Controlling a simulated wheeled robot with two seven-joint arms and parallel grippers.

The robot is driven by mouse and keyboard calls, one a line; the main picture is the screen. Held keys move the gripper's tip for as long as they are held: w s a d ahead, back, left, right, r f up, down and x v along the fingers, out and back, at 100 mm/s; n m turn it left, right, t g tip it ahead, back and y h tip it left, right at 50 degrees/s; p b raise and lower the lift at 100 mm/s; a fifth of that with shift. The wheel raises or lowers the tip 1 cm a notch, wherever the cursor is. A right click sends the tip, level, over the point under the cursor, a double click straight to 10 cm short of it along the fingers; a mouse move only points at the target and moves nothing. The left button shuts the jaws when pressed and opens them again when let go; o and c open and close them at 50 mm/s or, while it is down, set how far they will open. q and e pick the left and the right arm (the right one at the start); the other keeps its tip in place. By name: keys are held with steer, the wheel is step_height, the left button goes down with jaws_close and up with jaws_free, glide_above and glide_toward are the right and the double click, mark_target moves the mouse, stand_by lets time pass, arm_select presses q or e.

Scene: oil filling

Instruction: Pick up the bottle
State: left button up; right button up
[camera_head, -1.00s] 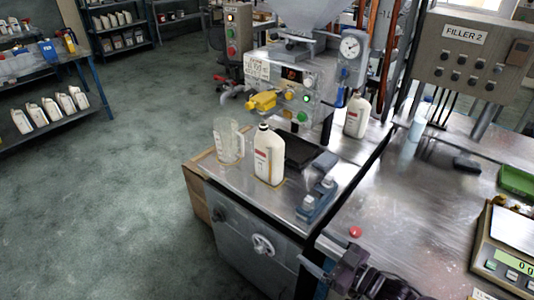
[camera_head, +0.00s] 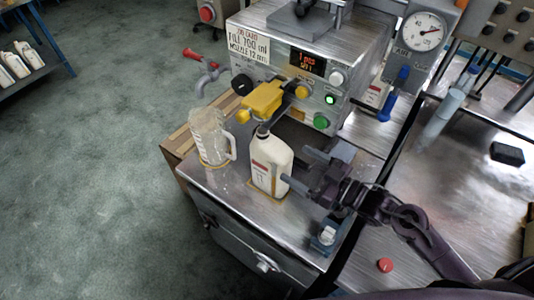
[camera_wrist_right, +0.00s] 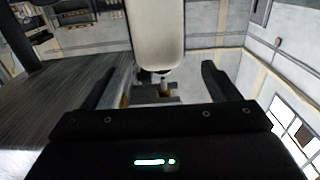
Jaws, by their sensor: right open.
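The white bottle (camera_head: 271,166) with a red-and-white label stands upright on the metal bench, in front of the filling machine and just below its yellow nozzle block (camera_head: 262,100). Its neck is close under the nozzle; I cannot tell whether they touch. My right gripper (camera_head: 297,166) is open at the bottle's right side, with its fingers pointing towards it. In the right wrist view, the bottle (camera_wrist_right: 155,35) shows ahead between the two spread fingers of the gripper (camera_wrist_right: 166,70). My left gripper is not in view.
A clear measuring jug (camera_head: 209,137) stands close to the left of the bottle. A blue-grey clamp-like fixture (camera_head: 327,236) is below my right gripper. A red button (camera_head: 385,265) and a black block (camera_head: 507,153) are on the right bench.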

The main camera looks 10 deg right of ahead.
mark_target(289, 159)
steer(key=shift+p+x, duration=0.35)
steer(key=shift+x, duration=0.8)
steer(key=shift+w+a+r, duration=0.15)
steer(key=shift+w+a, duration=0.1)
steer(key=shift+a, duration=0.1)
steer(key=p+x, duration=0.1)
steer(key=x, duration=0.1)
steer(key=f+p+x, duration=0.1)
steer(key=x, duration=0.1)
steer(key=shift+w, duration=0.15)
steer(key=shift+w+a, duration=0.1)
steer(key=c, duration=0.6)
jaws_close()
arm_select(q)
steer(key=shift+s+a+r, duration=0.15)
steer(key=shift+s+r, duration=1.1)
arm_select(e)
steer(key=shift+r, duration=0.1)
